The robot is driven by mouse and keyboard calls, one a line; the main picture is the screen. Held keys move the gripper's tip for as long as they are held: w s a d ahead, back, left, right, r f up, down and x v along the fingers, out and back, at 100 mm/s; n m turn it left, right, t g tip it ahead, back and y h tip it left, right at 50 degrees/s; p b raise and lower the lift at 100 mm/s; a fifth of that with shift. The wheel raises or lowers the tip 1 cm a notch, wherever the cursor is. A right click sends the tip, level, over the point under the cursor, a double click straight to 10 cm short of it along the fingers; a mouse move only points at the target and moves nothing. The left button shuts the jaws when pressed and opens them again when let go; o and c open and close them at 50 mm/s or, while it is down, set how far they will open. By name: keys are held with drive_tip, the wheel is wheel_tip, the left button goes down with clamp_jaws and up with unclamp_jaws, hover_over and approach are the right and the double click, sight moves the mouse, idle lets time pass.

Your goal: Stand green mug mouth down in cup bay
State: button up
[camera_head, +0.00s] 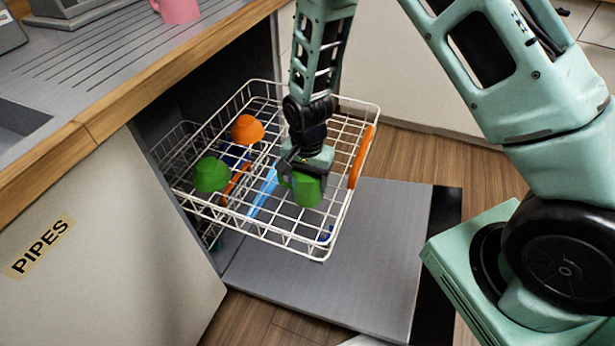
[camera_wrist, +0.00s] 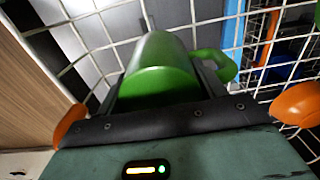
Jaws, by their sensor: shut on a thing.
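The green mug (camera_head: 307,189) is between the jaws of my gripper (camera_head: 303,166), which is shut on it over the front right part of the white wire dish rack (camera_head: 325,248). In the wrist view the green mug (camera_wrist: 160,72) lies between both fingers, with its handle to the right. A smooth closed face seems turned to the wrist camera; its mouth is not visible. I cannot tell whether it touches the wires. Which part of the rack is the cup bay is not clear.
A green cup or bowl (camera_head: 211,174) and an orange one (camera_head: 247,129) sit in the rack's left part. A light blue item (camera_head: 263,191) is beside the mug. The grey open door (camera_head: 385,240) lies below.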

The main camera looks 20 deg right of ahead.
drive_tip(key=shift+f, duration=0.15)
drive_tip(key=o, duration=1.3)
drive_tip(key=shift+o, duration=0.2)
wheel_tip(320, 180, up, 18)
drive_tip(key=p, duration=0.3)
drive_tip(key=shift+f, duration=0.25)
drive_tip(key=s+a+r+n, duration=0.3)
drive_tip(key=s+r+n, duration=0.2)
drive_tip(key=s+n, duration=0.45)
drive_tip(key=s+a+r+n, duration=0.3)
drive_tip(key=s+r+n, duration=0.25)
drive_tip(key=s, duration=0.75)
wheel_tip(320, 180, up, 14)
drive_tip(key=n+p, duration=0.1)
drive_tip(key=p, duration=1.4)
drive_tip(key=shift+s+a+r+n+y, duration=0.15)
drive_tip(key=shift+s+r+n+y, duration=0.05)
drive_tip(key=shift+s+n+y, duration=0.1)
